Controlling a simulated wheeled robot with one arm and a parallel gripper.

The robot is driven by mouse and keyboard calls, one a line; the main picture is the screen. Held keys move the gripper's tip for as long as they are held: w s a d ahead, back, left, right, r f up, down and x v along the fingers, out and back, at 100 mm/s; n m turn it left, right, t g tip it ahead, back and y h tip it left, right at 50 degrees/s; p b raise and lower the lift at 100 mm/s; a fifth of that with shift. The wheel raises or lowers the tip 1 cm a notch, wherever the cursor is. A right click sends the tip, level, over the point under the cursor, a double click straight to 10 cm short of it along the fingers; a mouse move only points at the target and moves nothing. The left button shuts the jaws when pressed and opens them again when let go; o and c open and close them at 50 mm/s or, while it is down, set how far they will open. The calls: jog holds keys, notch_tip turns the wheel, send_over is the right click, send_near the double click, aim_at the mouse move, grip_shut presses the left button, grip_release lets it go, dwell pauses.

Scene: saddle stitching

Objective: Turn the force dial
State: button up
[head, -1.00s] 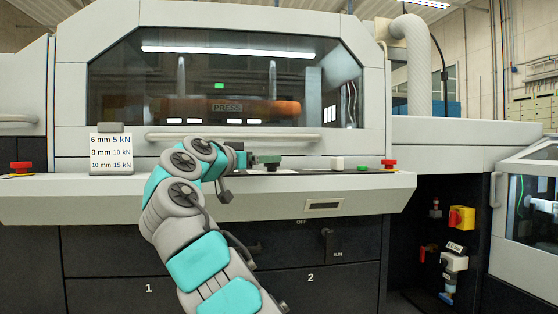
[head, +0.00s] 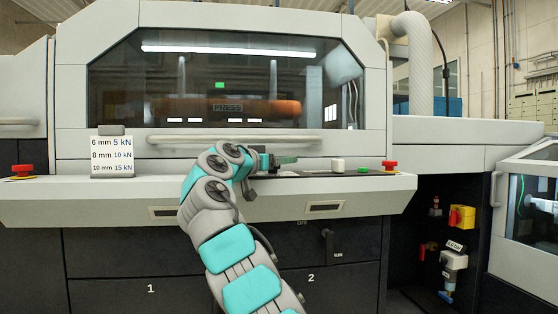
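My gripper (head: 284,160) is over the narrow control ledge (head: 310,172) below the press window, left of a white block-like control (head: 337,164). I see it from behind and small, so its finger opening and whether it touches anything are unclear. I cannot make out a force dial for certain; my gripper and wrist cover part of the ledge. A white card (head: 112,156) at the left reads 6 mm 5 kN, 8 mm 10 kN, 10 mm 15 kN.
A green button (head: 364,170) and a red stop button (head: 389,167) are on the ledge's right. Another red button (head: 22,171) is far left. A long handle bar (head: 240,139) runs above my gripper. A RUN/OFF lever (head: 327,243) is below.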

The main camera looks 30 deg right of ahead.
grip_shut()
dwell(0.4)
